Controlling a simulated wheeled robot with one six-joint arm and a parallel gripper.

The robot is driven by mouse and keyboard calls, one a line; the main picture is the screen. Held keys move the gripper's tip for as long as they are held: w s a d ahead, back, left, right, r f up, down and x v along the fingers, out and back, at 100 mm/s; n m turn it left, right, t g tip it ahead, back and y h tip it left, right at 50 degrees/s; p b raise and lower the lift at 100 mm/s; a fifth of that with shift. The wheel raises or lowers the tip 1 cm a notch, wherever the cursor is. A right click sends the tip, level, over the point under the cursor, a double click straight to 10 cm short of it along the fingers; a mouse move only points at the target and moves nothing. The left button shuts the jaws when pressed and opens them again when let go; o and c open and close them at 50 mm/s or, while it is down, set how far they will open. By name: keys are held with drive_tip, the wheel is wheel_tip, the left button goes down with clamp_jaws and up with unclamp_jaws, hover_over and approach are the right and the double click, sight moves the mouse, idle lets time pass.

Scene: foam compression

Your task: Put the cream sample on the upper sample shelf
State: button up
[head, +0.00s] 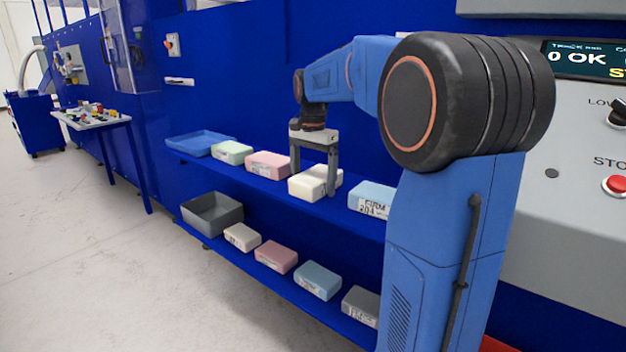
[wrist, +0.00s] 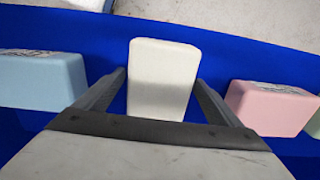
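The cream sample (head: 308,184) is a pale, off-white block at the upper sample shelf (head: 270,187), between a pink and a blue sample. It looks at rest on the shelf, though a small gap under it cannot be ruled out. My gripper (head: 314,178) points down with one finger on each side of the block.
The upper shelf also holds a blue tray (head: 200,143), a green sample (head: 232,152), a pink sample (head: 269,164) and a blue sample (head: 371,198). The lower shelf holds a grey bin (head: 212,213) and several samples, including a beige one (head: 242,237).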

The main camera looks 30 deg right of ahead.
sight(313, 176)
drive_tip(key=shift+r, duration=0.1)
wheel_tip(313, 176, up, 12)
drive_tip(key=s+a+f+n+t, duration=0.1)
drive_tip(key=s+a+f+n, duration=0.3)
drive_tip(key=s, duration=0.3)
drive_tip(key=s+a+f+n+t, duration=0.1)
drive_tip(key=s+a+f+n, duration=0.25)
drive_tip(key=s+a, duration=0.35)
drive_tip(key=s+a+f+n+t, duration=0.2)
drive_tip(key=s+f+n, duration=0.4)
drive_tip(key=s+f, duration=0.9)
drive_tip(key=shift+a+f+t, duration=0.4)
drive_tip(key=shift+a+f, duration=0.45)
drive_tip(key=shift+n, duration=0.25)
